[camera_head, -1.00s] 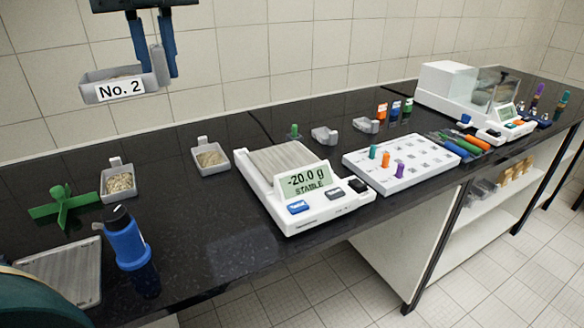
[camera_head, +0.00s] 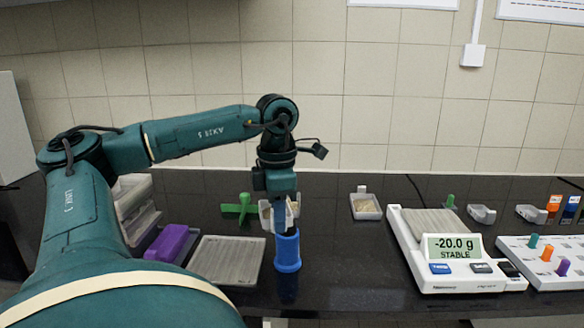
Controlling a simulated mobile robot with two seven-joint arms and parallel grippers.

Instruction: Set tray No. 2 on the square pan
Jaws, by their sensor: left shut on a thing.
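A flat grey square pan (camera_head: 228,262) lies on the bench left of the bottle. The balance's ribbed square pan (camera_head: 428,222) is bare. My right gripper is out of view.
The balance (camera_head: 458,262) reads -20.0 g, STABLE. A grain tray (camera_head: 365,207) stands left of it. The green cross-shaped piece (camera_head: 238,209) and a purple block (camera_head: 170,242) lie near the square pan. Bench between bottle and balance is clear. A peg rack (camera_head: 548,262) stands right.

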